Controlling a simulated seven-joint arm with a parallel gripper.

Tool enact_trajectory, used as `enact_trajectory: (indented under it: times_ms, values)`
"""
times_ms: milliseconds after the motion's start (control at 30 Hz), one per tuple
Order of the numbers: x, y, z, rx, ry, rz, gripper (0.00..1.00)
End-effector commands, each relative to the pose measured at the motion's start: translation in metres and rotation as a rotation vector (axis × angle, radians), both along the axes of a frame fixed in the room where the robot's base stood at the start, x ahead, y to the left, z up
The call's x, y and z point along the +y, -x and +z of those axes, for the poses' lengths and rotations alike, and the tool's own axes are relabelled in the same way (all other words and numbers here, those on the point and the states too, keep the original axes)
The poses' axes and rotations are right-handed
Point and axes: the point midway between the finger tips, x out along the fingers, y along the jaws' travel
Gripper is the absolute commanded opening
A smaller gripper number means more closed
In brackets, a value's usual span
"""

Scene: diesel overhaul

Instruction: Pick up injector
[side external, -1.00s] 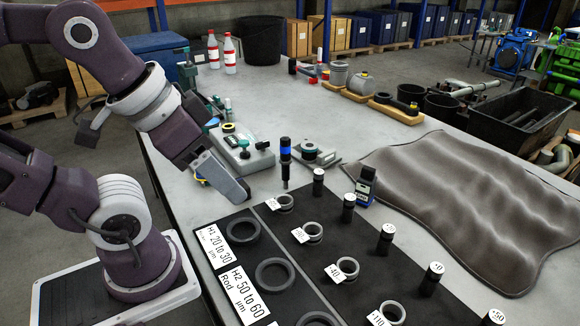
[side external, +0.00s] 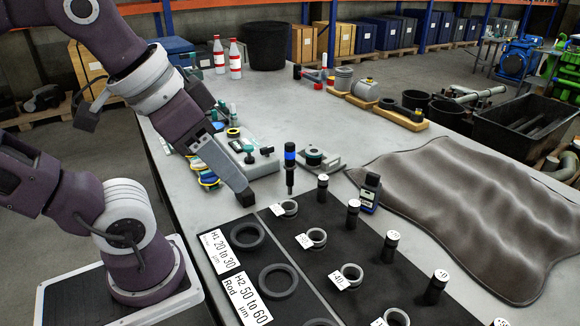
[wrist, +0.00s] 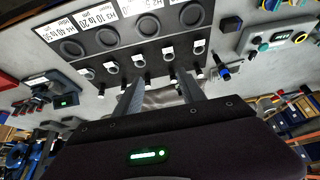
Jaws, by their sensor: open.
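The injector (side external: 290,168), a slim black upright body with a blue band and a thin lower end, stands on the grey bench near the middle of the side view. In the wrist view the likely injector (wrist: 223,72) shows as a dark piece with blue, right of my fingers. My gripper (side external: 247,197) is left of the injector and nearer the camera, apart from it, its tips low near the black mat. In the wrist view my gripper (wrist: 160,88) is open, with nothing between its two fingers.
A black mat (side external: 262,222) with rings and labelled black cylinders lies in front. A grey instrument box (side external: 250,160) sits behind my gripper.

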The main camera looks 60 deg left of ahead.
Motion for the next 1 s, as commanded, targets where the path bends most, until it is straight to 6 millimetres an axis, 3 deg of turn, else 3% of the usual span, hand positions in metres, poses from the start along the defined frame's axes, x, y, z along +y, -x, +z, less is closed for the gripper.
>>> enact_trajectory:
  times_ms: [67,267,500,633,800,900,1000]
  values:
    - [0.001,-0.003,0.031,-0.004,-0.010,-0.007,0.47]
    - [0.069,-0.052,0.017,0.277,-0.470,-0.369,0.47]
    - [0.138,-0.129,0.017,0.663,-0.950,-0.815,0.47]
    - [0.162,-0.174,0.020,0.889,-1.164,-1.031,0.47]
    - [0.177,-0.236,0.021,1.201,-1.405,-1.277,0.47]
    - [0.178,-0.233,-0.047,1.218,-1.403,-1.294,0.47]
    - [0.178,-0.233,-0.100,1.210,-1.403,-1.289,0.47]
